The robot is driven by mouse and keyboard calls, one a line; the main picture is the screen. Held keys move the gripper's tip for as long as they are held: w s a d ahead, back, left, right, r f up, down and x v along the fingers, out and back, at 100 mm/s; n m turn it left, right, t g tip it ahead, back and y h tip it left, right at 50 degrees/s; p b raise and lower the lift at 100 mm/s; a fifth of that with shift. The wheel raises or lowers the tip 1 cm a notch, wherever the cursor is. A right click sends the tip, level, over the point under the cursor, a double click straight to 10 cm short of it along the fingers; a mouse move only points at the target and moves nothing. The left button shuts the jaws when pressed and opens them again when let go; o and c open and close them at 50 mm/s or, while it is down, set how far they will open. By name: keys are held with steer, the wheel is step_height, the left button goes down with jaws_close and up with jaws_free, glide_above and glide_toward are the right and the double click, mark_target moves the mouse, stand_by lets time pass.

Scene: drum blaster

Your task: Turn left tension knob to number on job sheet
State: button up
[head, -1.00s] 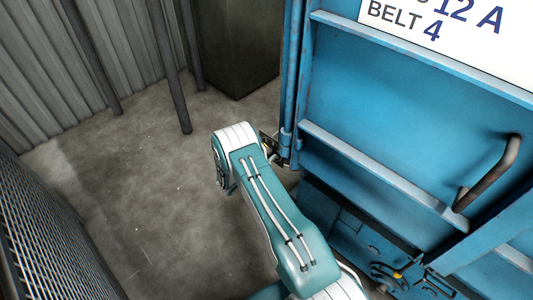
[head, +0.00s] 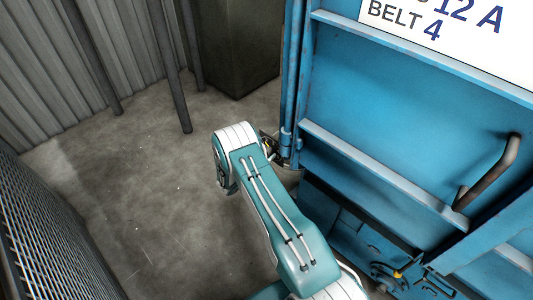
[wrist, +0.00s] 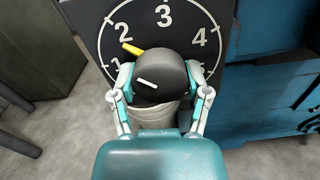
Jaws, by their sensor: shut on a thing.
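The tension knob (wrist: 172,76) is a dark round knob with a short white line, in the middle of the wrist view. Its yellow pointer (wrist: 133,50) points up and left, just below the 2 on the black dial plate (wrist: 100,14). White numbers 2, 3 and 4 are clear; a 1 shows partly on the left. My gripper (wrist: 159,74) is shut on the knob, one finger on each side. In the head view the knob is hidden. The white sheet (head: 455,55) at upper right, partly cut off, reads "12 A" and "BELT 4".
The blue machine panel (head: 390,110) fills the right side, with a curved handle (head: 497,170) sticking out. A mesh panel (head: 45,235) stands at lower left. A dark box (head: 237,50) and posts stand behind. The concrete floor (head: 135,180) left of my arm is clear.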

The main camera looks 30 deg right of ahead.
steer(key=m, duration=0.5)
steer(key=shift+w+m, duration=0.15)
steer(key=shift+m, duration=0.15)
steer(key=m, duration=0.5)
steer(key=shift+r, duration=0.1)
steer(key=m, duration=0.6)
steer(key=shift+m, duration=2.6)
steer(key=shift+s, duration=0.2)
steer(key=shift+f, duration=0.2)
steer(key=o, duration=1.1)
steer(key=shift+o, duration=0.2)
steer(key=shift+w+d+r, duration=0.1)
